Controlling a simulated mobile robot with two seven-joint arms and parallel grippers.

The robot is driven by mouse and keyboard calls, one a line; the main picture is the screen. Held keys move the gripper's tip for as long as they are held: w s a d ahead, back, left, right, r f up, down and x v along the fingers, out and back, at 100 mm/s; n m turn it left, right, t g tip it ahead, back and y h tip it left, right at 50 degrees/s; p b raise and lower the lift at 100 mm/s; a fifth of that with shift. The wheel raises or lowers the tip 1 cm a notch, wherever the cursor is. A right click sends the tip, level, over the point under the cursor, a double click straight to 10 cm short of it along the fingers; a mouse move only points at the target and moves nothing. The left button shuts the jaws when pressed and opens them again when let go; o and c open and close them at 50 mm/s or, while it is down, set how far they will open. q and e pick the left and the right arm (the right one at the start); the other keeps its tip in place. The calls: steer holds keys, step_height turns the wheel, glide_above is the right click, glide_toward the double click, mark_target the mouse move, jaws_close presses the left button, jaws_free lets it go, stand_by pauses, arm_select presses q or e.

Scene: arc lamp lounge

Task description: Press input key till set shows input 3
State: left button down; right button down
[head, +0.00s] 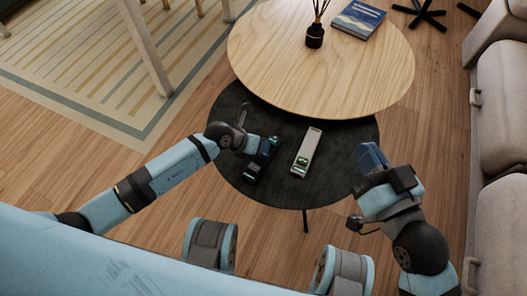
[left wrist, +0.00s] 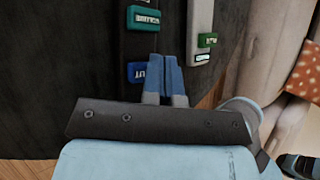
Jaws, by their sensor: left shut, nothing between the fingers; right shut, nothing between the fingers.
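A dark remote (head: 254,172) lies on the black lower table, partly covered by my left gripper (head: 264,150) in the head view. The left wrist view shows a blue key (left wrist: 137,72), whose partly visible lettering ends in "UT", and a teal key (left wrist: 143,18) above it. My left gripper (left wrist: 168,60) is shut and empty, with its blue fingertips just right of the blue key. I cannot tell whether they touch anything. My right gripper (head: 371,158) is shut and empty, off the table's right edge. The set's screen is in neither view.
A pale remote (head: 308,148) with a green key (left wrist: 207,40) lies to the right of the dark one. The round wooden table (head: 330,75) overhangs the black table (head: 335,180) behind, carrying a vase (head: 315,36) and a blue book (head: 358,18). A sofa (head: 500,110) stands right.

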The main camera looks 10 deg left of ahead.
arm_select(q)
steer(key=shift+f+b, duration=0.35)
steer(key=shift+f, duration=0.5)
stand_by(0.9)
steer(key=shift+r, duration=0.1)
steer(key=shift+r+p, duration=1.15)
steer(key=shift+p, duration=0.3)
step_height(320, 180, up, 5)
steer(key=p, duration=0.5)
steer(key=shift+r+p, duration=0.1)
steer(key=shift+p, duration=0.25)
